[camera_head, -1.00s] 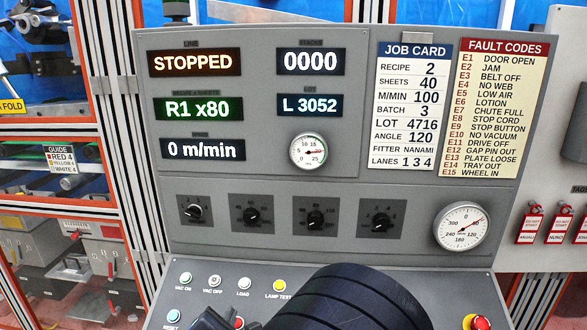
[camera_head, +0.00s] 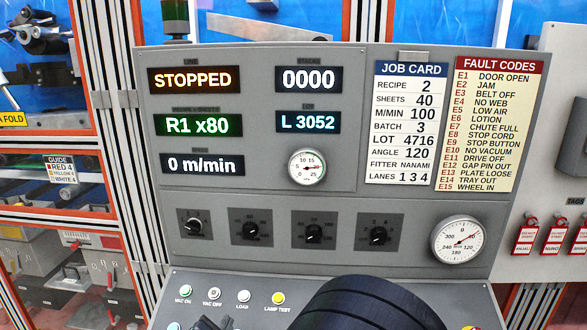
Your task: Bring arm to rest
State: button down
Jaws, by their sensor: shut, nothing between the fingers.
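The black ringed arm link (camera_head: 372,305) of mine rises at the bottom of the head view, in front of the lower control panel. A small dark angular part at the bottom edge, left of it, appears to be the tip of my gripper (camera_head: 212,323). It is shut and shows nothing held. Most of my gripper and arm lie below the frame. The grey control console (camera_head: 420,215) stands ahead, with a display reading STOPPED (camera_head: 194,80) and another reading 0 m/min (camera_head: 203,163).
Buttons, including a yellow lamp test button (camera_head: 278,298), line the lower panel close to my arm. Several black knobs (camera_head: 314,233) and a round angle dial (camera_head: 458,240) sit above. Red tags (camera_head: 526,236) hang at right. Orange-edged machine framing stands at left.

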jog(key=f+b, duration=0.1)
jog(key=w+f, duration=0.1)
jog(key=f+b, duration=0.1)
jog(key=f, duration=0.1)
jog(key=shift+w+f+b, duration=0.1)
jog(key=shift+w+b, duration=0.2)
jog(key=shift+b, duration=0.85)
jog(key=shift+d+b, duration=0.1)
jog(key=shift+b, duration=0.35)
